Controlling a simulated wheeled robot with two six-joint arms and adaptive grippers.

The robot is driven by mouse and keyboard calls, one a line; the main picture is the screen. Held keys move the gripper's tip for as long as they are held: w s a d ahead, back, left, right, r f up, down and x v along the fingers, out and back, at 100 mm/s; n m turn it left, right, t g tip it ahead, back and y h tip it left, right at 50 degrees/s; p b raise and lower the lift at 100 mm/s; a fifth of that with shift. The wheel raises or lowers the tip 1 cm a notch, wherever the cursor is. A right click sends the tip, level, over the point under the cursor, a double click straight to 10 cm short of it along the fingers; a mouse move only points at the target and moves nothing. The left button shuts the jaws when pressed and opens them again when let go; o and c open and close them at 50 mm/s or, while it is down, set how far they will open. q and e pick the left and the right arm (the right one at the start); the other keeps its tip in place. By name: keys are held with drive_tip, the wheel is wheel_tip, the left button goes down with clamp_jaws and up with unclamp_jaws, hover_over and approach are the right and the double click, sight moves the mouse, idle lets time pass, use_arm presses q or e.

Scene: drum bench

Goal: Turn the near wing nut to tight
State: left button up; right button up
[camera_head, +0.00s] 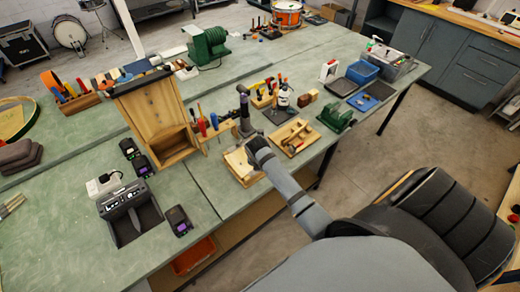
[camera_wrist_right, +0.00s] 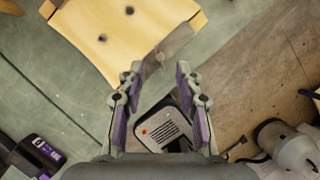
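My right gripper (camera_wrist_right: 158,72) is open in the right wrist view, with its two purple-padded fingers apart and nothing between their tips. A wooden board (camera_wrist_right: 125,28) with dark round holes lies just beyond the tips. A thin grey plate (camera_wrist_right: 172,54) with a small rounded piece on it is directly ahead of the fingertips; I cannot tell whether that piece is the near wing nut. No wing nut can be made out clearly in either view. In the head view my right arm reaches over the bench's front edge by a pale wooden tray (camera_head: 240,170). My left gripper is not in view.
A tall wooden box stand (camera_head: 155,120), a screwdriver rack (camera_head: 215,128) and a wooden tray (camera_head: 296,137) surround the reaching arm. A dark device (camera_head: 130,212) stands front left. A green vise (camera_head: 336,117) is at right.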

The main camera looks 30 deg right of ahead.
drive_tip(key=shift+x, duration=1.8)
drive_tip(key=shift+c, duration=0.4)
clamp_jaws()
